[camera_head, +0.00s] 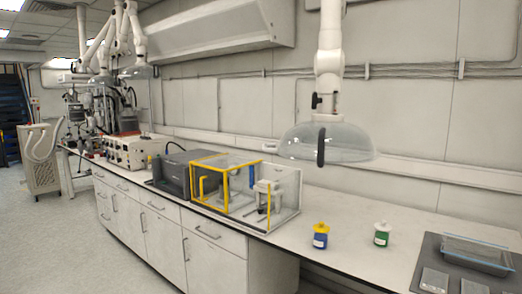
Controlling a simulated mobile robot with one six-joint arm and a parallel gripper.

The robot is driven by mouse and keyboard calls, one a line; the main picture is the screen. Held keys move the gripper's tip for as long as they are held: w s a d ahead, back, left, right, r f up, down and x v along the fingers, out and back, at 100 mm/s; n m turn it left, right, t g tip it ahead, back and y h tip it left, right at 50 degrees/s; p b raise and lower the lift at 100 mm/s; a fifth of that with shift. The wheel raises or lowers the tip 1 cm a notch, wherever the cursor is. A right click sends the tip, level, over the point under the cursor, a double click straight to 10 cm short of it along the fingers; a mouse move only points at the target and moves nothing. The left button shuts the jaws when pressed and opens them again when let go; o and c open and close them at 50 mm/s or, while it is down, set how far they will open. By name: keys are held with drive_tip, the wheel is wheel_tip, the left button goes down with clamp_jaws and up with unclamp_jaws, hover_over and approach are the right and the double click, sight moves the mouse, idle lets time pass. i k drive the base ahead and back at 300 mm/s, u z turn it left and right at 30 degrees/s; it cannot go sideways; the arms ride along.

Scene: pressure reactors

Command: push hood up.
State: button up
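A clear, dome-shaped hood (350,143) hangs over the bench at the right of the middle. It is on the end of a white jointed extraction arm (329,60) that comes down from above. A black upright handle (321,147) shows at the front of the hood and reaches below its rim. A small black knob (316,101) sits on the arm's joint above the dome. The hood hangs clear above the bench top. My gripper is not in view.
A clear box with a yellow frame (224,180) stands on the bench (350,210) below and left of the hood. A blue bottle (320,240), a green bottle (381,238) and a dark tray mat (437,247) are at the right. Floor (70,240) is free at the left.

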sight(328, 66)
drive_tip(key=u, duration=1.2)
drive_tip(key=i, duration=1.15)
drive_tip(key=z, duration=1.8)
